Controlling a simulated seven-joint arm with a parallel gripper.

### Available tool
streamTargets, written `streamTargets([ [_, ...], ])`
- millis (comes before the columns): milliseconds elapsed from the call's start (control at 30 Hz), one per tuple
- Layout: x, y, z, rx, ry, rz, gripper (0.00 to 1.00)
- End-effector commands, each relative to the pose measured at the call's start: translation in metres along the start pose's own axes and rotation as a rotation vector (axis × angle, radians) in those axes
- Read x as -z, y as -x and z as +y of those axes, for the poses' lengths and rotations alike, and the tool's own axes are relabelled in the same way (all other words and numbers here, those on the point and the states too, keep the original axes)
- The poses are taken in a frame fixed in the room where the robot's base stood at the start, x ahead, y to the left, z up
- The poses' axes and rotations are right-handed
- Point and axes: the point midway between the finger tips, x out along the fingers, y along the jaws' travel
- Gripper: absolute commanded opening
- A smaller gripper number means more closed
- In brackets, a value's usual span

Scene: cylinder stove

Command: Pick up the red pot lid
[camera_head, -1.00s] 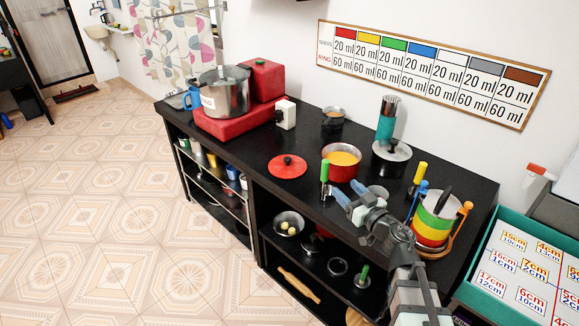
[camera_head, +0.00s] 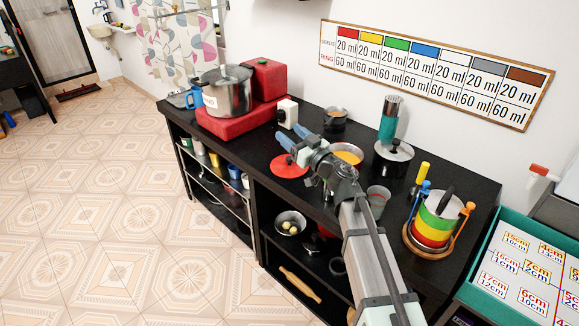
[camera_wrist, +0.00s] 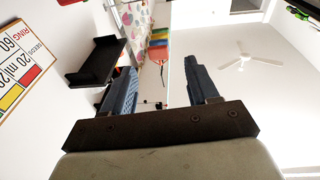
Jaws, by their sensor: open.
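The red pot lid (camera_head: 284,167) lies flat on the black counter (camera_head: 240,131), left of the red pot with orange contents (camera_head: 347,152). My gripper (camera_head: 292,135) is open with blue fingers and is over the lid's far side in the head view. I cannot tell the exact height between the fingers and the lid. In the wrist view the open fingers (camera_wrist: 160,90) have nothing between them, and the lid does not show there.
A red block stove (camera_head: 236,122) with a steel pot (camera_head: 227,92) stands at the left. A white box (camera_head: 287,111) and a small dark pot (camera_head: 335,118) stand behind my gripper. A lidded pot (camera_head: 393,158) and a striped pot (camera_head: 437,217) stand to the right.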

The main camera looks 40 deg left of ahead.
Motion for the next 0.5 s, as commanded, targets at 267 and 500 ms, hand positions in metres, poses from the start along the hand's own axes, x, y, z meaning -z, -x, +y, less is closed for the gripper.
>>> streamTargets([
  [267, 0.054, -0.122, 0.056, -0.149, -0.179, 0.120, 0.59],
  [500, 0.071, -0.200, 0.133, -0.434, -0.471, 0.148, 0.59],
])
